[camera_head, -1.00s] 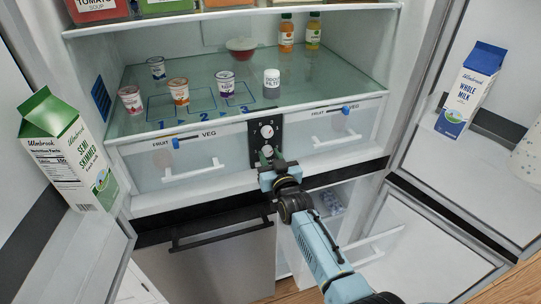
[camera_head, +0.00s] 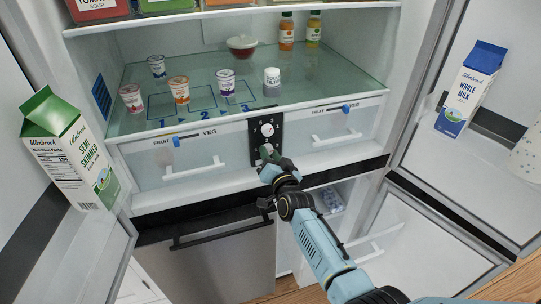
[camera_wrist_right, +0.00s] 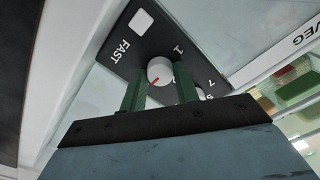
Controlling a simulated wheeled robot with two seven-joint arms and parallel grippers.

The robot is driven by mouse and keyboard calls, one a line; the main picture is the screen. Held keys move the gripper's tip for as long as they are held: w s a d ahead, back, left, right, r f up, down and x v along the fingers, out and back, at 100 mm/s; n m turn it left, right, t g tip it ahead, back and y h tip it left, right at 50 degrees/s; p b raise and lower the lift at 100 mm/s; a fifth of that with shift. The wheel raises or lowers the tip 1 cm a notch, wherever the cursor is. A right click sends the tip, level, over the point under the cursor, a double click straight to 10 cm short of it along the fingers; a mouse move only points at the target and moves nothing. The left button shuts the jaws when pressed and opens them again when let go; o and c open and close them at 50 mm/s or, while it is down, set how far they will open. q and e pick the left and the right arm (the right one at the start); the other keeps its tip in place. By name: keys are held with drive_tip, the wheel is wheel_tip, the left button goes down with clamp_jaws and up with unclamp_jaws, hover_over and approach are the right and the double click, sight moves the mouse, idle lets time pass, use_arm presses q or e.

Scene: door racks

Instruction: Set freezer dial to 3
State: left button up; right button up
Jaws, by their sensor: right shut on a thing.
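A black control panel (camera_head: 279,128) sits between the two drawers, with two white dials one above the other. The upper dial (camera_head: 267,130) is in clear view. The lower dial is mostly hidden by my right gripper (camera_head: 268,155) in the head view. In the wrist view the lower white dial (camera_wrist_right: 160,70) has a red mark and sits between the green fingertips of my right gripper (camera_wrist_right: 160,88), which is shut on it and looks rolled to a slant. The number at the mark cannot be read. My left gripper is not in view.
A white FAST button (camera_wrist_right: 141,22) is beside the dial. Drawers with handles flank the panel, the left handle (camera_head: 195,168) and right handle (camera_head: 337,136) projecting outward. Yogurt pots stand on the shelf above.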

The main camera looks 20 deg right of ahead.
idle(0.3)
drive_tip(key=o, duration=1)
drive_tip(key=shift+c, duration=0.2)
drive_tip(key=s+p, duration=0.2)
drive_tip(key=s, duration=1.1)
drive_tip(key=shift+s+d, duration=0.2)
drive_tip(key=shift+s, duration=0.05)
